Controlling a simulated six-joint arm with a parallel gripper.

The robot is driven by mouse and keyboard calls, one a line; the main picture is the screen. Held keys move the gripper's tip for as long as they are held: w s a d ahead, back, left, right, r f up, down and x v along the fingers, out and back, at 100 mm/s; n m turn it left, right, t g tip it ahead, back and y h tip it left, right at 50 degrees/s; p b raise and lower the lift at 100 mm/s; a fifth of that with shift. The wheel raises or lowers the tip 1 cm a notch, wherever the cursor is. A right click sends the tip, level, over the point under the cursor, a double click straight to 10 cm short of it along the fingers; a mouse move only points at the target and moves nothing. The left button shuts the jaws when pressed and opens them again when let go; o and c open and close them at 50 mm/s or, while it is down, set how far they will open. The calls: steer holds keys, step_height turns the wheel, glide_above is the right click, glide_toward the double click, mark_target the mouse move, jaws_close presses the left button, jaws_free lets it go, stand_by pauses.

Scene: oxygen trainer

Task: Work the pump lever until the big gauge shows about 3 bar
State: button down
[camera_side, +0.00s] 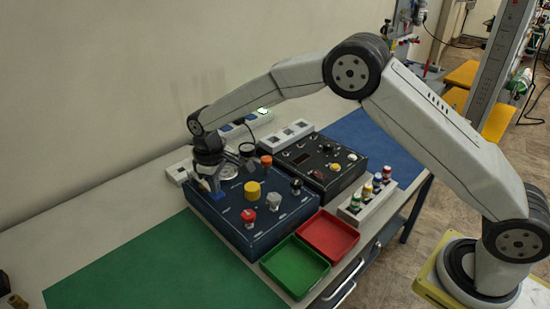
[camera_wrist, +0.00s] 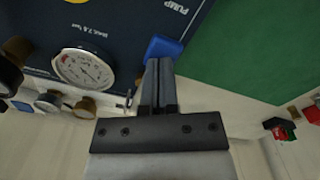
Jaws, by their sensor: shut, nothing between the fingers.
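The dark blue panel (camera_side: 238,226) lies on the bench, with my gripper over its far left corner. The blue pump lever (camera_wrist: 163,48) shows in the wrist view just beyond my fingertips, beside the "PUMP" label; its blue end also shows below my gripper in the side view (camera_side: 216,196). My gripper (camera_wrist: 158,64) is shut and empty, its tips right at the lever; I cannot tell whether they touch. The big round white gauge (camera_wrist: 84,68) is left of my fingers in the wrist view; its needle is too small to read. It shows partly behind my gripper in the side view (camera_side: 229,171).
The panel carries a yellow knob (camera_side: 252,190), a red knob (camera_side: 248,216) and a grey knob (camera_side: 274,201). A black box (camera_side: 325,163) stands behind it. Green (camera_side: 294,268) and red (camera_side: 329,236) trays stand at the front. The green mat (camera_side: 165,268) is clear.

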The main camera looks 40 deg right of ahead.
steer(key=shift+f, duration=0.25)
steer(key=shift+r, duration=1.95)
steer(key=shift+f, duration=0.7)
steer(key=shift+r, duration=0.9)
